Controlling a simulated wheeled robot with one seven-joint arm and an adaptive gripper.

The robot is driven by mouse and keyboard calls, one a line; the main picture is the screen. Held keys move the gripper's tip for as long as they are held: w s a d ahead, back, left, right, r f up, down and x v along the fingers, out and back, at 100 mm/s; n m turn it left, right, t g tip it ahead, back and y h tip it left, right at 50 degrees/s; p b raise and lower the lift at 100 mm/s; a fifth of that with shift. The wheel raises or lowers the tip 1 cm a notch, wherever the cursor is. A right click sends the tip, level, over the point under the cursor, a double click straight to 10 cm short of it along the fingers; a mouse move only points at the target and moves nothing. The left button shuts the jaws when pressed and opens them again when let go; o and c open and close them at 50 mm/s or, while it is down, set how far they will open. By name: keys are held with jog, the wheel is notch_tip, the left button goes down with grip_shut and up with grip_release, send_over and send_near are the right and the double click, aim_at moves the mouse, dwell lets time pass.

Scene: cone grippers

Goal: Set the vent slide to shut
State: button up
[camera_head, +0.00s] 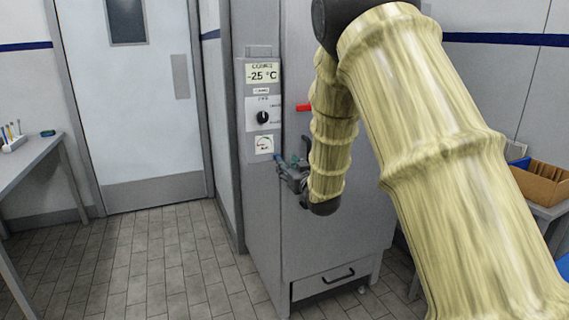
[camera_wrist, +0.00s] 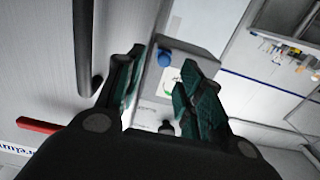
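The grey cabinet (camera_head: 330,240) carries a control panel (camera_head: 254,179) with a "-25 °C" display, a black dial (camera_head: 263,117) and a round gauge label (camera_head: 264,145). In the wrist view a blue knob (camera_wrist: 165,58) stands out from the panel beyond the label; it may be the vent slide, but its track and markings cannot be made out. My gripper (camera_head: 288,173) is in front of the cabinet, just below and right of the gauge label. In the wrist view its teal fingers (camera_wrist: 164,68) are apart, with the blue knob seen through the gap. No contact can be made out.
A red piece (camera_head: 303,107) and a dark bar handle (camera_wrist: 89,45) are on the cabinet front, close to my gripper. A drawer with a black handle (camera_head: 338,276) is low down. A table (camera_head: 30,152) stands left, a cardboard box (camera_head: 541,184) right. The tiled floor between is clear.

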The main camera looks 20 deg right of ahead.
jog(key=s+d, duration=0.1)
jog(key=s, duration=0.7)
jog(key=s+a+f+m+g+h+p, duration=0.1)
jog(key=s+f+g+p, duration=0.15)
jog(key=s+f, duration=0.55)
jog(key=s+f+g+p, duration=0.1)
jog(key=s+f+g, duration=0.25)
jog(key=f, duration=0.95)
jog(key=s+a+f+m+g+h+p, duration=0.1)
jog(key=s+f+g+p, duration=0.15)
jog(key=s+f, duration=0.6)
jog(key=s+a+f+g+p, duration=0.1)
jog(key=s+f+g, duration=0.2)
jog(key=s, duration=0.8)
jog(key=s+f+g+p, duration=0.1)
jog(key=s+f+g, duration=0.2)
jog(key=s+f, duration=0.3)
jog(key=s+a+f+g+p, duration=0.1)
jog(key=s+f+g+p, duration=0.1)
jog(key=s, duration=1.4)
notch_tip(320, 180, down, 3)
jog(key=shift+a+r+g, duration=0.15)
jog(key=shift+a+g, duration=0.2)
jog(key=shift+g, duration=0.3)
